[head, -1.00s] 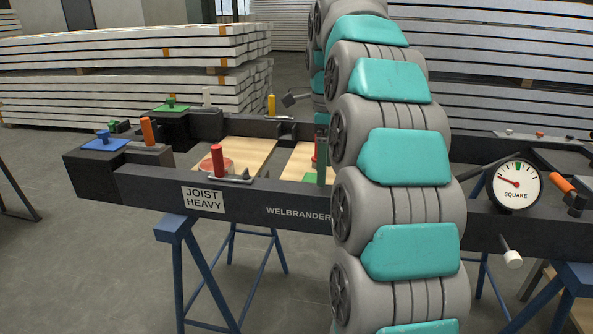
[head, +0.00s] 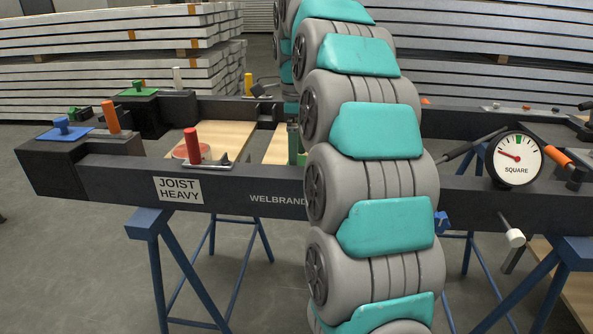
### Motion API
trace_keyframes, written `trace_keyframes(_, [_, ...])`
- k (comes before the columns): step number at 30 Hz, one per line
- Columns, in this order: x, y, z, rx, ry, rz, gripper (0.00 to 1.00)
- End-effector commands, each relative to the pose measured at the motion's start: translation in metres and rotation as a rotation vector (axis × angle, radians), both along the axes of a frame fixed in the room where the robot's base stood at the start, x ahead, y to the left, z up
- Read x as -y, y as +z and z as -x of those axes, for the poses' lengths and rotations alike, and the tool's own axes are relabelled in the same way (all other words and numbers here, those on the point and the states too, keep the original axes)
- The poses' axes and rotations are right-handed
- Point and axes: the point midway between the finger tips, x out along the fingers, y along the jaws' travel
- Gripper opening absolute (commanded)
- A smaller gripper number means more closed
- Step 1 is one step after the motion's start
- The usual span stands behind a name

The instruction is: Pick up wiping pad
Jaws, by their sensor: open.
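I cannot tell for sure which thing is the wiping pad. A flat blue plate with a knob (head: 62,128) lies on the frame's near left corner block. A flat green plate with a knob (head: 138,89) lies on the block behind it. A round reddish pad (head: 190,151) lies on a wooden board inside the frame, partly behind a red-handled clamp (head: 192,146). My gripper is out of view; my grey and teal arm fills the middle of the picture and hides part of the frame.
The dark steel frame (head: 115,178) rests on blue trestles (head: 160,275). Orange-handled clamps (head: 111,117) and a round dial gauge (head: 514,157) sit on it. A white-ended rod (head: 515,238) sticks out in front. Stacked beams (head: 120,60) stand behind. The floor at front left is clear.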

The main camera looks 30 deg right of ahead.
Motion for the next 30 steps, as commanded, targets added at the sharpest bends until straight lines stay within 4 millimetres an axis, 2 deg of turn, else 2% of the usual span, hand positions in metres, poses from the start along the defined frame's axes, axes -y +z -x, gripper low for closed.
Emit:
trace_keyframes(9, [-0.004,-0.032,0.001,-0.003,0.001,-0.001,1.0])
trace_keyframes(17, [-0.003,-0.035,0.0,0.0,0.001,0.0,1.0])
trace_keyframes(30, [-0.003,-0.035,0.0,0.001,0.001,0.0,0.53])
